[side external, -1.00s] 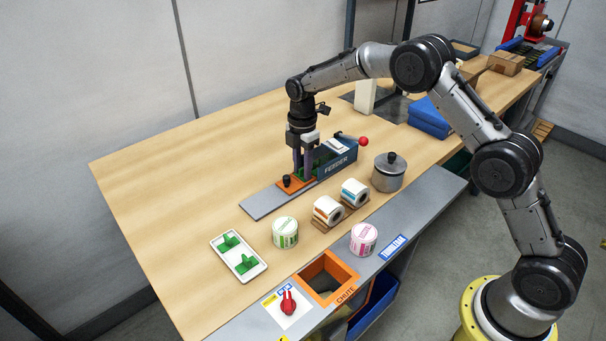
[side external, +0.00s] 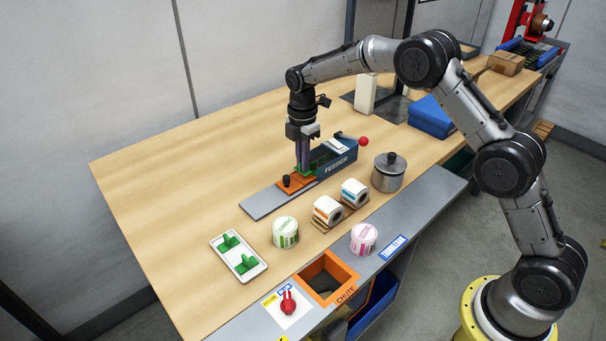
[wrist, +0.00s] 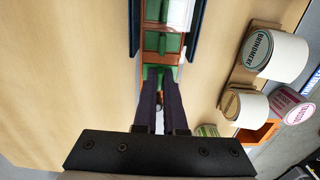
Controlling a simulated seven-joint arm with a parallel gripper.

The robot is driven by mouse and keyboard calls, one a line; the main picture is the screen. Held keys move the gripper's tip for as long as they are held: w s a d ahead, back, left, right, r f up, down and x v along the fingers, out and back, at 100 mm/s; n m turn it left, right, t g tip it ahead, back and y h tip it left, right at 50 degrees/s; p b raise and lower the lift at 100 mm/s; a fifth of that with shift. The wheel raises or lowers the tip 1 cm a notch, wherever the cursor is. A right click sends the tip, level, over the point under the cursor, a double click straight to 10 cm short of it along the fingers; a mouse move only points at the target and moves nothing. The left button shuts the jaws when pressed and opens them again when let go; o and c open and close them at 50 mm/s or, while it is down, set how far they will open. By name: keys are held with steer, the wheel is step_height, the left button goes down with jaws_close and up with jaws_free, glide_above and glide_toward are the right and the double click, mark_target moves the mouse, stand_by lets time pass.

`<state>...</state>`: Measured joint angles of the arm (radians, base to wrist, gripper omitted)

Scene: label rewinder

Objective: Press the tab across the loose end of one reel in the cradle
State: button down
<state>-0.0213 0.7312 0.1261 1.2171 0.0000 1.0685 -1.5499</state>
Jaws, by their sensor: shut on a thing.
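My gripper (side external: 303,168) points straight down at the front of the blue feeder (side external: 337,164), over its orange end piece (side external: 293,184). Its fingers are shut on a green tab (wrist: 158,74), mostly hidden by the fingers in the side view. Two white label reels, one with an orange-marked face (side external: 327,210) and one with a blue-marked face (side external: 354,192), lie on their sides in the wooden cradle (side external: 326,226), in front of the feeder. The wrist view shows them at right, the far one (wrist: 285,56) and the near one (wrist: 241,106). Their loose ends are too small to tell.
A green-marked reel (side external: 285,232) and a pink-marked reel (side external: 363,239) stand outside the cradle. A lidded metal pot (side external: 389,172) stands right of it. A white tray (side external: 255,270) holds green pieces. The orange-rimmed chute (side external: 343,268) is in front. The table's left part is clear.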

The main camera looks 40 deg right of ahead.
mark_target(330, 203)
steer(key=shift+r, duration=1.9)
steer(key=shift+s+a+r+m, duration=0.2)
steer(key=shift+s+r+m, duration=0.1)
steer(key=shift+s+m, duration=0.1)
steer(key=shift+s+a+r+m, duration=1.1)
steer(key=shift+s+r+m, duration=0.05)
steer(key=shift+s+m, duration=2.3)
steer(key=shift+s+a+r+m, duration=1.1)
steer(key=shift+s+r+m, duration=0.05)
steer(key=shift+s+m, duration=2.25)
steer(key=shift+f, duration=3.15)
steer(key=shift+f, duration=0.3)
steer(key=c, duration=0.9)
jaws_free()
